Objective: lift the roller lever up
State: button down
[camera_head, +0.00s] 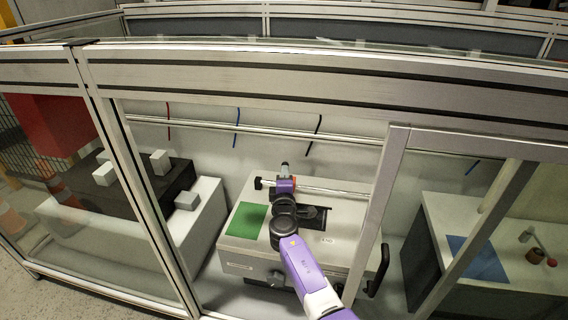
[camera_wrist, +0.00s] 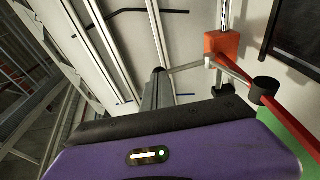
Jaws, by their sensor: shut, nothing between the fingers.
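The roller lever, a grey arm with a black roller (camera_wrist: 265,88) at its end, runs down and right from an orange block (camera_wrist: 223,45) on a metal rod in the wrist view. In the head view a black knob (camera_head: 258,183), which seems to be the roller, sits left of the orange block. My gripper (camera_wrist: 158,76) is shut and empty, its dark fingers pointing away from the camera. In the head view my gripper (camera_head: 285,168) is just behind the block. A thin grey bar runs from the block toward my fingertips; I cannot tell whether they touch.
A white cabinet top carries a green square (camera_head: 246,220) and a dark slotted plate (camera_head: 318,215). Metal frame posts (camera_head: 380,195) and a long top rail (camera_head: 300,75) enclose the bench. Grey rails and hanging hooks (camera_head: 237,128) line the back wall.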

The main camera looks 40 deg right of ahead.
jog(key=p, duration=0.1)
jog(key=w+d+g+p, duration=0.1)
jog(key=shift+d+r+y+p, duration=0.2)
jog(key=shift+r+y+p, duration=0.1)
jog(key=shift+r+y, duration=0.1)
jog(key=shift+d, duration=0.1)
jog(key=shift+w+d+r, duration=0.1)
jog(key=shift+w+r, duration=0.05)
jog(key=shift+r, duration=0.1)
dwell(0.4)
